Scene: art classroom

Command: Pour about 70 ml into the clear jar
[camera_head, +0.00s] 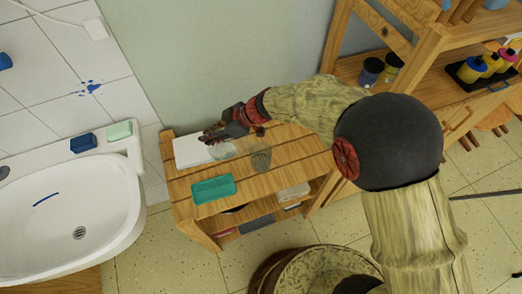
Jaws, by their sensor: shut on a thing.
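My gripper (213,135) is above the left part of a slatted wooden table, its fingers pointing left. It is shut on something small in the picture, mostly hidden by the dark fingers. A pale see-through round vessel (222,151) shows just below the fingers; I cannot tell whether it is held or stands on the table. A greyish see-through ribbed vessel (261,158) stands to its right, apart from the fingers. I cannot tell for sure which of the two is the clear jar. No liquid level or stream can be made out.
The wooden table (281,174) also bears a teal tray (214,189) at the front and a white sheet or pad (188,153) at the back left. A white sink (60,215) is at left. A shelf with paint pots (472,70) is at upper right.

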